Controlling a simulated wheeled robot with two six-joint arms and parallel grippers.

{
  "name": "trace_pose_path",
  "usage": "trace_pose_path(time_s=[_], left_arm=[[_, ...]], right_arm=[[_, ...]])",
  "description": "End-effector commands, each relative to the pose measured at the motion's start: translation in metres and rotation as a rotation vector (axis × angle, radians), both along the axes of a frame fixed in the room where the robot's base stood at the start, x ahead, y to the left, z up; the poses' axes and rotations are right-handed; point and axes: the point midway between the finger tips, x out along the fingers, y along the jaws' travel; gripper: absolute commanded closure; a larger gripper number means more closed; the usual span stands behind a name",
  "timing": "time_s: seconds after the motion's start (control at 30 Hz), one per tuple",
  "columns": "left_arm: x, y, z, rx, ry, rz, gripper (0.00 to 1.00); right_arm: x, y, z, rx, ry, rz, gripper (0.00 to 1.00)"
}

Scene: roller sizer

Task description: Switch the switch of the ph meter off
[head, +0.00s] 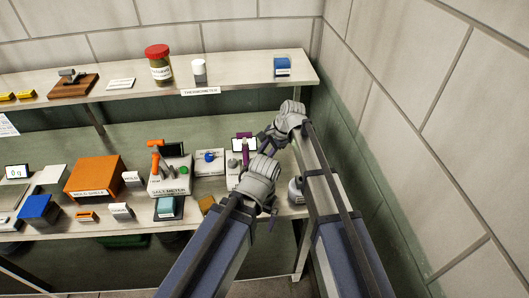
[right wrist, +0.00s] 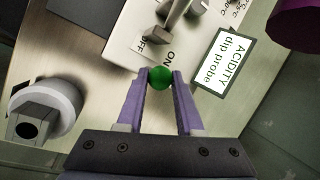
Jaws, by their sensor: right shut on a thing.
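The pH meter (head: 232,183) is a white box on the lower shelf, partly behind my arms in the head view. In the right wrist view its white panel (right wrist: 122,38) carries OFF and ON labels and a grey metal bracket. A green ball knob (right wrist: 160,77) of the switch is beside the ON label. My right gripper (right wrist: 160,82) reaches in from the right with its purple fingers shut on this knob. In the head view the right gripper (head: 266,138) covers the knob. My left gripper (head: 268,210) hangs in front of the meter; its fingers are too small and hidden to judge.
A card reading "ACIDITY dip probe" (right wrist: 223,62) stands beside the panel, near a purple cylinder (right wrist: 295,24). A grey round container (right wrist: 45,112) is close to my right gripper. The salt meter (head: 170,186) stands left. A tiled wall (head: 400,130) bounds the right.

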Motion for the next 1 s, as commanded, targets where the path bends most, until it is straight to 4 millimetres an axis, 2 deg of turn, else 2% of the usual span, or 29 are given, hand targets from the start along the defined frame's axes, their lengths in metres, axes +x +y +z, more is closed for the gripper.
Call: trace_pose_path(time_s=[0.03, 0.5, 0.8, 1.0], left_arm=[[0.000, 0.000, -0.004, 0.000, 0.000, 0.000, 0.00], [0.000, 0.000, -0.044, 0.000, 0.000, 0.000, 0.00], [0.000, 0.000, -0.066, 0.000, 0.000, 0.000, 0.00], [0.000, 0.000, -0.073, 0.000, 0.000, 0.000, 0.00]], right_arm=[[-0.010, -0.002, -0.002, 0.009, -0.046, -0.001, 1.00], [-0.030, -0.006, -0.009, 0.088, -0.444, 0.000, 1.00], [-0.035, -0.007, -0.011, 0.120, -0.596, 0.002, 1.00], [-0.036, -0.007, -0.011, 0.128, -0.646, 0.002, 1.00]])
